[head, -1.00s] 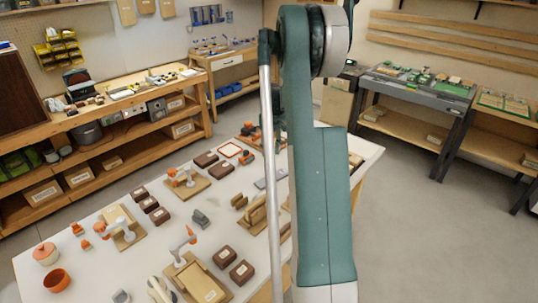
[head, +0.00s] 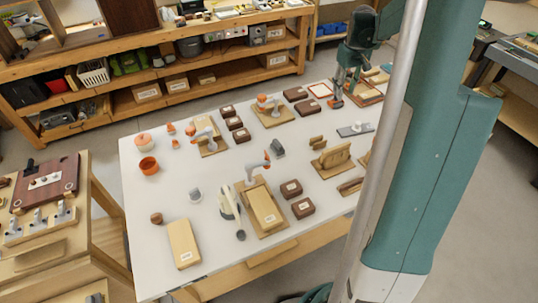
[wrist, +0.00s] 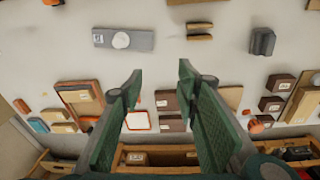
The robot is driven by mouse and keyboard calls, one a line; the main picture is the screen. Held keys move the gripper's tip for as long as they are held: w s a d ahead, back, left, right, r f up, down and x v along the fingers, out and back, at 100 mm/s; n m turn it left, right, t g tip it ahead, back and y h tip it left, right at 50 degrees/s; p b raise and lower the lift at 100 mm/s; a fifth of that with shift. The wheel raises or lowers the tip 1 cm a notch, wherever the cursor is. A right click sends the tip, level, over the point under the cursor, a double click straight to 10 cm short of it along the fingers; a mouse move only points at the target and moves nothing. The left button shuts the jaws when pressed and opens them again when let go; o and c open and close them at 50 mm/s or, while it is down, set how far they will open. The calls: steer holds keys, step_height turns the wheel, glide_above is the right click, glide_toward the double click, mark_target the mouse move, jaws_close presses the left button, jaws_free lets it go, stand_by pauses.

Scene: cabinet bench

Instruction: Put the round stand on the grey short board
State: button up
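The grey short board (head: 355,129) lies on the white table, toward its right side. It also shows in the wrist view (wrist: 143,41), at the upper left. A pale round piece (wrist: 121,40), which looks like the round stand, lies flat on the board near its middle; in the head view it is a small light spot (head: 367,127). My gripper (wrist: 160,75) is open, with nothing between its fingers. In the head view my gripper (head: 339,98) is over the table's far right part, apart from the board.
A wooden rack (head: 334,158) stands in front of the board. An orange bowl (head: 149,166) is at the left. Bare table lies between the groups.

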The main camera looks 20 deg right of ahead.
steer(key=s+a+r+t, duration=0.1)
steer(key=s+a+r, duration=0.25)
steer(key=a, duration=0.55)
steer(key=s+a+r+t, duration=0.15)
steer(key=a+r, duration=0.25)
steer(key=a, duration=0.5)
steer(key=s+a+r, duration=0.3)
steer(key=a+r, duration=0.1)
steer(key=a, duration=0.5)
steer(key=s+a+f+t, duration=0.1)
steer(key=s+a+t, duration=0.1)
steer(key=s+a, duration=0.7)
steer(key=s+a+f+n+t, duration=0.1)
steer(key=s+a, duration=0.8)
steer(key=a, duration=0.2)
steer(key=shift+s+f+t+y, duration=0.25)
steer(key=shift+t+y, duration=0.1)
steer(key=shift+y, duration=0.05)
